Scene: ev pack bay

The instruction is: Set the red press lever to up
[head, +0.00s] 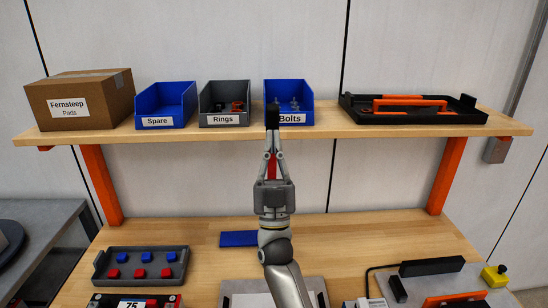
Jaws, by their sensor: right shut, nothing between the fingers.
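My right gripper (272,116) points up in the middle of the head view, with its black fingertips together in front of the Bolts bin. It is shut and holds nothing. A narrow red strip (272,166) shows between its finger links. It may be part of the red press lever behind the gripper, but I cannot tell. No other part of the lever can be made out clearly, and my gripper and arm cover the middle of the bench. My left gripper is not in view.
A wooden shelf (200,134) crosses behind, holding a cardboard box (82,100), a Spare bin (166,104), a Rings bin (224,101), a Bolts bin (302,92) and a black tray (362,113). Below are a grey tray of red and blue pieces (180,252) and a blue block (237,239).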

